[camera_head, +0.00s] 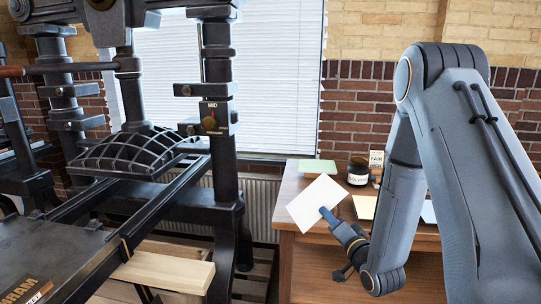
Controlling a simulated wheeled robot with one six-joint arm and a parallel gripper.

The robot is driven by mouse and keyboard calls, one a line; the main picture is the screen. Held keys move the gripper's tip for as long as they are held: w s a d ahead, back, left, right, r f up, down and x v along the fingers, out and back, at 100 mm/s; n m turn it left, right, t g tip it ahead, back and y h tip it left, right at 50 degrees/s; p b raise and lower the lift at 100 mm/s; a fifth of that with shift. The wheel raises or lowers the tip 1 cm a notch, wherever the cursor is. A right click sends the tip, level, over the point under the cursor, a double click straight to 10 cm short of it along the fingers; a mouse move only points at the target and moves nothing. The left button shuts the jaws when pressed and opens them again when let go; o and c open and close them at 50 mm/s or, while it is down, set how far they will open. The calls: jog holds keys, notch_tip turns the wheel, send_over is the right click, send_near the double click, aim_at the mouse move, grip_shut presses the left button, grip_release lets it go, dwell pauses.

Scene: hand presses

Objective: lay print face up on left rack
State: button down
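A plain white sheet (312,206), probably the print, is tilted in the air in front of the wooden table. No printing can be made out on the side I see. My gripper (328,214) is at the sheet's lower right edge, with a blue-grey finger over it, and appears shut on it. The other finger is hidden behind the sheet. I cannot make out a left rack in this view.
A big black hand press (222,160) fills the left, with a wooden board (165,271) at its front. The wooden table (318,262) carries a green-topped pad (318,166), a solvent jar (358,172), a small sign (376,159) and a tan sheet (364,207).

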jog(key=shift+n+b, duration=3.3)
jog(key=shift+n, duration=6.4)
jog(key=shift+n+b, duration=2.65)
jog(key=shift+n, duration=1.75)
